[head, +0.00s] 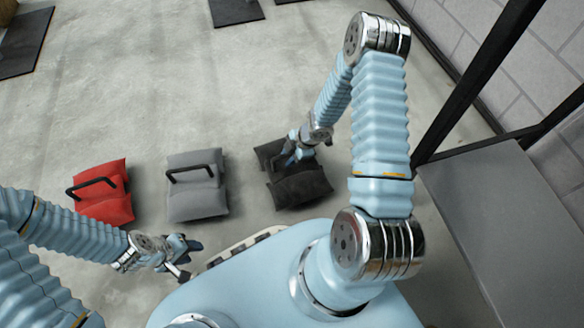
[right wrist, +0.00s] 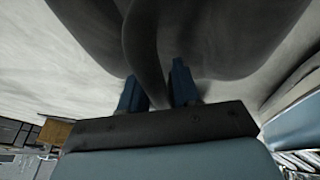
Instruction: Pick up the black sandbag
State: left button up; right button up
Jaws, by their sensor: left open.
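The black sandbag (head: 300,187) lies on the floor, right of the grey one. My right gripper (head: 296,158) is over its middle, and the arm hides part of the bag and its handle. In the right wrist view, the dark sandbag (right wrist: 215,35) fills the upper middle, and its handle runs down between the two blue fingers of my right gripper (right wrist: 158,88). The fingers are close on both sides of the handle and look shut on it. My left gripper (head: 186,258) is open and empty, low and left of centre, near my base.
A grey sandbag (head: 196,187) and a red sandbag (head: 104,193) lie on the floor to the left. A grey platform with a black frame (head: 510,220) stands on the right, near the wall. Dark mats (head: 22,45) lie at the far left and top. The floor beyond the bags is clear.

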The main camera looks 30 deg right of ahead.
grip_shut()
jog(key=shift+s+f, duration=0.1)
jog(key=shift+s, duration=0.05)
dwell(0.9)
jog(key=shift+a, duration=0.1)
